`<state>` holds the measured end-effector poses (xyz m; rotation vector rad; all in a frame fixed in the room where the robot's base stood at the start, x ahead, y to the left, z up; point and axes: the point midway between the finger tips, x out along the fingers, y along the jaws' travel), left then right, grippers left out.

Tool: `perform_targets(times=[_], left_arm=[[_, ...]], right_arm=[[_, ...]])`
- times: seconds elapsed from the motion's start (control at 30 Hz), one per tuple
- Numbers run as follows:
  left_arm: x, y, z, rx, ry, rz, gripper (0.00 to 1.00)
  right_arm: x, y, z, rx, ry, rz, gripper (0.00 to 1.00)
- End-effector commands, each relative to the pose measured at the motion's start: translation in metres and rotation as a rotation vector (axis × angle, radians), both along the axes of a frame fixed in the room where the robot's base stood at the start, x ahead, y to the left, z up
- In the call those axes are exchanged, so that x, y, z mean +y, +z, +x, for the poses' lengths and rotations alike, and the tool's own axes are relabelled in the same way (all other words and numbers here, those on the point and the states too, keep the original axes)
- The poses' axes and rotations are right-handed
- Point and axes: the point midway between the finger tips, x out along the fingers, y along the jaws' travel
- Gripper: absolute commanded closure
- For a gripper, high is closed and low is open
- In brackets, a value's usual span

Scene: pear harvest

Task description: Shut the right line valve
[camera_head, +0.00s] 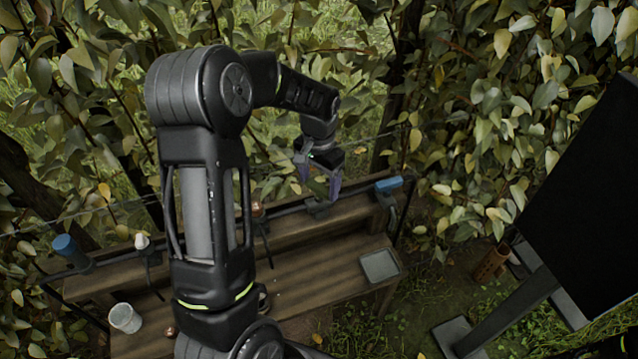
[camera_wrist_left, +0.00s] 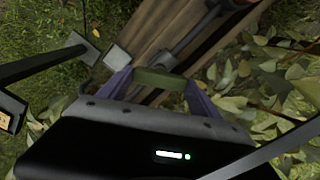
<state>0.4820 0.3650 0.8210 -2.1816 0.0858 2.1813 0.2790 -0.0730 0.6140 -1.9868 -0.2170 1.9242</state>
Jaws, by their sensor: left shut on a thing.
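A blue valve handle (camera_head: 388,185) sits at the right end of the dark pipe along the back of the wooden bench. A second blue handle (camera_head: 66,246) is at the left end. My left gripper (camera_head: 322,190) is above the back of the bench, left of the right blue handle and apart from it. In the wrist view its purple fingers (camera_wrist_left: 160,88) are shut on a short olive-green bar (camera_wrist_left: 160,80). I cannot tell what the bar belongs to. My right gripper is not in view.
The wooden bench (camera_head: 300,292) holds a grey tray (camera_head: 380,265) at right and a pale cup (camera_head: 125,318) at left. A black panel (camera_head: 590,190) on a stand is at far right. Leafy branches (camera_head: 480,110) crowd the back. A brown pot (camera_head: 491,263) stands beyond the bench.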

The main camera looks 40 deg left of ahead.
Motion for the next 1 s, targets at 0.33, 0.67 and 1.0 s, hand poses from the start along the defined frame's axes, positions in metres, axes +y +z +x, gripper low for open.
perform_targets(times=[0.33,0.67,1.0], left_arm=[[0.0008,-0.0004,0.0000,0.000,-0.314,0.001,0.68],[0.0003,-0.0001,0.0001,-0.001,-0.501,0.001,0.68],[0.0004,-0.0001,0.0000,0.000,-0.547,0.001,0.68]], right_arm=[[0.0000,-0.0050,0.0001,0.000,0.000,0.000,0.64],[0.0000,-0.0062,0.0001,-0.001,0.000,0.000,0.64],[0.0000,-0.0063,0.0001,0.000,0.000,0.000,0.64]])
